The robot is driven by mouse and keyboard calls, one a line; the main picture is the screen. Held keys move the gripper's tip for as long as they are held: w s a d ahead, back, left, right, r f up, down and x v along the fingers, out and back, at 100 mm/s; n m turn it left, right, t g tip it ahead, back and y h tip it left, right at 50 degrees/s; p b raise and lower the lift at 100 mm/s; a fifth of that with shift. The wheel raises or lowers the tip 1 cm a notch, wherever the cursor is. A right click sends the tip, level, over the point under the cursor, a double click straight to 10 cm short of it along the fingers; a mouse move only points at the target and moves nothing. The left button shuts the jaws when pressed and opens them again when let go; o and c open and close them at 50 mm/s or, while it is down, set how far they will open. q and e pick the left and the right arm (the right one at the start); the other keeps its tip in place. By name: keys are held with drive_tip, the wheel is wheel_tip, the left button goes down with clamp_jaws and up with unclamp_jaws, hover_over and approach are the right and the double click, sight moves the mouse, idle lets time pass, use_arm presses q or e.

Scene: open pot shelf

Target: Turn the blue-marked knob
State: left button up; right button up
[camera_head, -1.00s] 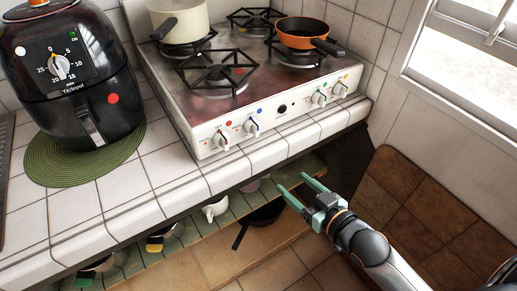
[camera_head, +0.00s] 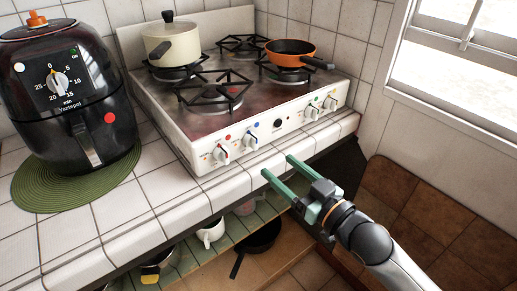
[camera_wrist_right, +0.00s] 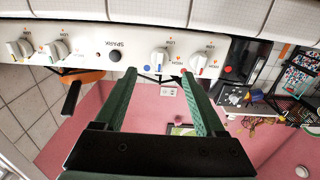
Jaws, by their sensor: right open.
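The blue-marked knob (camera_head: 251,141) is a white knob on the stove's front panel, with a blue dot above it. It also shows in the right wrist view (camera_wrist_right: 159,59), between and beyond the fingertips. My right gripper (camera_head: 278,165) is open and empty, with green fingers, in front of the panel and apart from the knob. In the right wrist view its fingers (camera_wrist_right: 158,72) reach toward the panel. The red-marked knob (camera_head: 221,154) sits just left of the blue-marked one. My left gripper is not in view.
The stove (camera_head: 190,125) carries a cream pot (camera_head: 175,45) and an orange pan (camera_head: 288,53). A black air fryer (camera_head: 85,120) stands on a green mat at the left. Pots sit on the shelf below the tiled counter edge (camera_head: 230,187). A window is at the right.

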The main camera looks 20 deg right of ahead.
sight(257, 148)
drive_tip(key=x, duration=0.9)
drive_tip(key=shift+s, duration=0.1)
clamp_jaws()
idle(0.4)
